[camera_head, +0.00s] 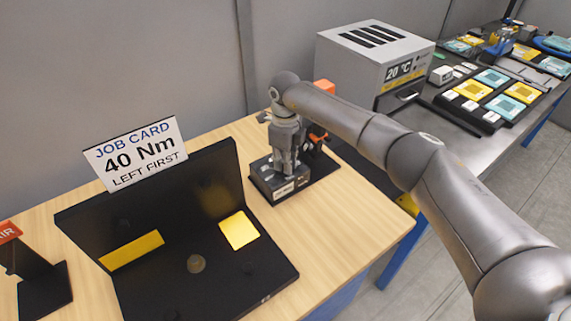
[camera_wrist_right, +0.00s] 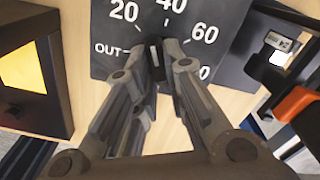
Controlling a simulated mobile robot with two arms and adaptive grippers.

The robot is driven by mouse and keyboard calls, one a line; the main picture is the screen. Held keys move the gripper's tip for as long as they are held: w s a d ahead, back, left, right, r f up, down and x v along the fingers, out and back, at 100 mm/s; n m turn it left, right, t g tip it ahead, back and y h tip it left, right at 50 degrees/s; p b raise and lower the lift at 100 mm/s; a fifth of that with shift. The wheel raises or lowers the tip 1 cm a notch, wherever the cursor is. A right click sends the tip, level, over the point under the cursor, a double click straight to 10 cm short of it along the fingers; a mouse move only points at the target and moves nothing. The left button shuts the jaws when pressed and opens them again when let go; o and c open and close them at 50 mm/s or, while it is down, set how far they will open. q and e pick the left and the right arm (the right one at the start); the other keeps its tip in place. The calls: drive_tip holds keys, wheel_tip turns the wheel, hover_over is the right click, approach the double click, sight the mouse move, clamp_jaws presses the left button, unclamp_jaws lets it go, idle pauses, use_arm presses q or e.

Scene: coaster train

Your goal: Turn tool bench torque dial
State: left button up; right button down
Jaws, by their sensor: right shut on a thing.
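The torque dial unit (camera_head: 292,190) is a small dark box on the wooden bench. Its dark face (camera_wrist_right: 105,68) fills the top of the right wrist view, with white marks 20, 40, 60 and OUT; another number is partly covered. My right gripper (camera_head: 285,160) points down over it. In the right wrist view the gripper (camera_wrist_right: 155,52) is shut on the dial knob, which is mostly hidden between the fingertips. I cannot tell its exact setting. The job card (camera_head: 136,153) reads 40 Nm, LEFT FIRST. My left gripper is out of view.
A black stand (camera_head: 160,225) with yellow patches holds the job card at the left. Orange parts (camera_wrist_right: 297,103) on a dark holder sit close beside the dial. A grey oven-like box (camera_head: 350,65) showing 20 °C stands behind. Bare wood lies in front of the dial.

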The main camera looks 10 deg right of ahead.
drive_tip(key=m+b, duration=0.1)
drive_tip(key=m, duration=0.4)
drive_tip(key=shift+a+r+b, duration=0.1)
drive_tip(key=shift+a+b, duration=0.1)
drive_tip(key=shift+b, duration=0.2)
idle(0.4)
drive_tip(key=c, duration=1.5)
unclamp_jaws()
drive_tip(key=shift+s, duration=0.1)
wheel_tip(320, 180, up, 12)
